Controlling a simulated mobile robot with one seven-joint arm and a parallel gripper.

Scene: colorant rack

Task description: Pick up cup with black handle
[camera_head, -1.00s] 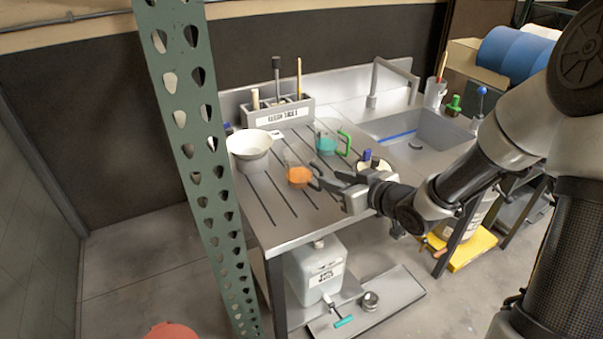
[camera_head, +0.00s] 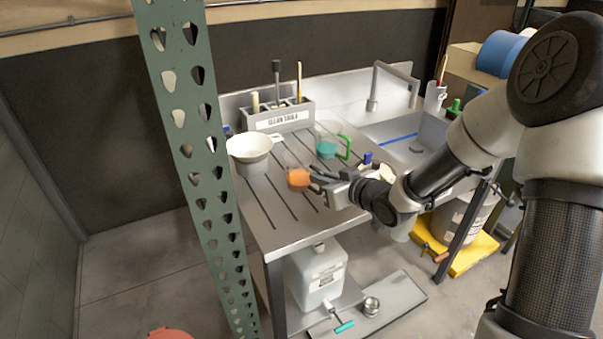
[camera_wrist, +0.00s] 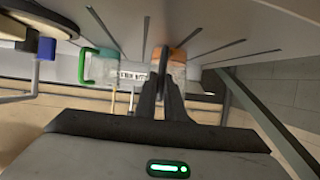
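The cup with black handle (camera_head: 298,180) is clear with orange contents and stands on the grooved steel counter (camera_head: 262,205), near its front. It also shows in the wrist view (camera_wrist: 176,66), with its dark handle facing me. My gripper (camera_head: 324,180) reaches in from the right at the handle side of the cup. In the wrist view my gripper's fingers (camera_wrist: 162,82) are close together, with the handle between their tips. Exact finger contact is partly hidden. The cup looks upright and still at counter level.
A cup with a green handle and teal contents (camera_head: 328,147) stands behind. A white bowl (camera_head: 249,147) sits on a container at the left. A grey tool holder (camera_head: 283,119) is at the back. The sink (camera_head: 405,150) lies right, and a green perforated post (camera_head: 197,165) stands in front left.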

